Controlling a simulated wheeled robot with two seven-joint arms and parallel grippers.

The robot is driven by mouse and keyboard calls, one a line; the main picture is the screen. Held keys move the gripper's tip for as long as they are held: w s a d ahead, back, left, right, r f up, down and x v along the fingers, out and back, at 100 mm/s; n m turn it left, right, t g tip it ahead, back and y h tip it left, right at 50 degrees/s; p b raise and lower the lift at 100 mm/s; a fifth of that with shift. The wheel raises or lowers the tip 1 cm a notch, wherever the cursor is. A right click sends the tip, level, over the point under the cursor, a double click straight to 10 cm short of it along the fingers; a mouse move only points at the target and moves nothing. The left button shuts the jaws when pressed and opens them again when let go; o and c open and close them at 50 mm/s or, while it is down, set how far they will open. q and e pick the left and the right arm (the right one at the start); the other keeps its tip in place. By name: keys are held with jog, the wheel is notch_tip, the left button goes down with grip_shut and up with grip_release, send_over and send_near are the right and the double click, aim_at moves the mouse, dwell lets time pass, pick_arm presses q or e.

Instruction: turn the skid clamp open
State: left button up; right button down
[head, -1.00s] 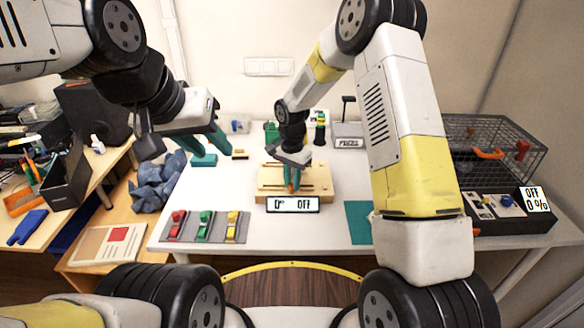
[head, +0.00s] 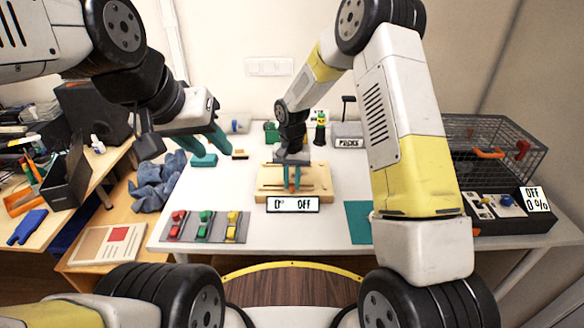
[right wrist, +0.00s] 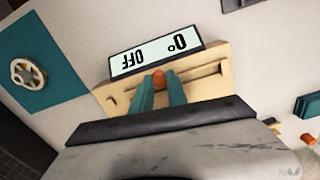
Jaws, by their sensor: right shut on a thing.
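The skid clamp appears as a wooden board (head: 322,193) on the white table, with a small orange part (right wrist: 158,78) on it in the right wrist view. My right gripper (head: 292,187) points down at the board, and its teal fingers, also in the right wrist view (right wrist: 158,86), are shut on that orange part. The fingers hide most of it. A display (head: 292,205) at the board's front edge reads 0° OFF. My left gripper (head: 217,143) hangs over the table's left part, empty, its teal fingers apart.
Red, green and yellow clamps (head: 204,226) stand on a grey strip at the front left. A teal mat (head: 358,222) lies right of the board. A wire cage (head: 495,150) and a control box (head: 500,208) stand at the right.

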aim_at(292, 185)
jog(key=n, duration=0.6)
jog(key=shift+n, duration=0.3)
jog(key=n, duration=0.6)
dwell(0.4)
jog(key=c, duration=1.3)
grip_release()
jog(key=shift+r, duration=0.15)
notch_tip(292, 185, up, 8)
jog(key=shift+f, duration=0.2)
